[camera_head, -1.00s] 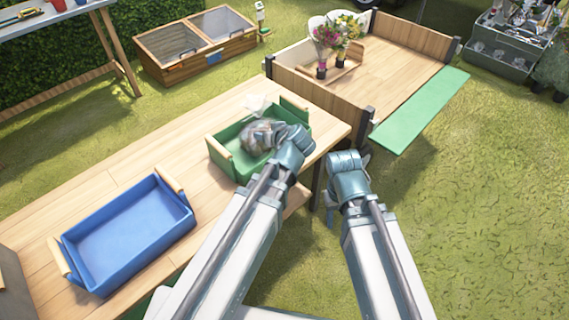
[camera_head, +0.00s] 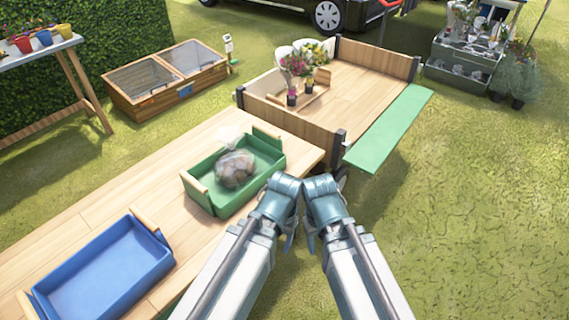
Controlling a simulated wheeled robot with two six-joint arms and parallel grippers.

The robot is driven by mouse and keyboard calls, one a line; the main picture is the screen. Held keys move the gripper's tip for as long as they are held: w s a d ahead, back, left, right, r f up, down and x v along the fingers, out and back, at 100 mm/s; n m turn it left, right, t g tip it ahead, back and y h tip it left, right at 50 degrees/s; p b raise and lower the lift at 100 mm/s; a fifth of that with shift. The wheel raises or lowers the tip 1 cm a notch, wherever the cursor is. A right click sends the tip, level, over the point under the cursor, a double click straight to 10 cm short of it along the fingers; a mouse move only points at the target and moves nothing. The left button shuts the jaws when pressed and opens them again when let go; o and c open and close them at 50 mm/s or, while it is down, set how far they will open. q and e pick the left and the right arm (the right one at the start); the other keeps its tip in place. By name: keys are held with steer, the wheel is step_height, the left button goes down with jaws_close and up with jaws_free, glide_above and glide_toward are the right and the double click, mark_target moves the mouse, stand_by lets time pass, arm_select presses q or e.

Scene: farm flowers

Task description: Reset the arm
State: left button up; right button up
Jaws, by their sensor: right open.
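My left gripper (camera_head: 287,236) and my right gripper (camera_head: 311,236) hang close together just off the right end of the wooden table (camera_head: 190,150). Their fingers point down and are mostly hidden by the wrists. The right one is open, and nothing shows in it. The left one's jaws cannot be made out. A clear bag with brownish round contents (camera_head: 235,168) lies in the green tray (camera_head: 206,197), left of and apart from my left gripper.
A blue tray (camera_head: 105,262) stands at the near left of the table. A wooden-sided cart (camera_head: 370,85) with potted flowers (camera_head: 292,75) and a green side board (camera_head: 390,128) stands beyond. Grass (camera_head: 480,220) at the right is free.

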step_height(320, 180, up, 18)
steer(key=p, duration=1.7)
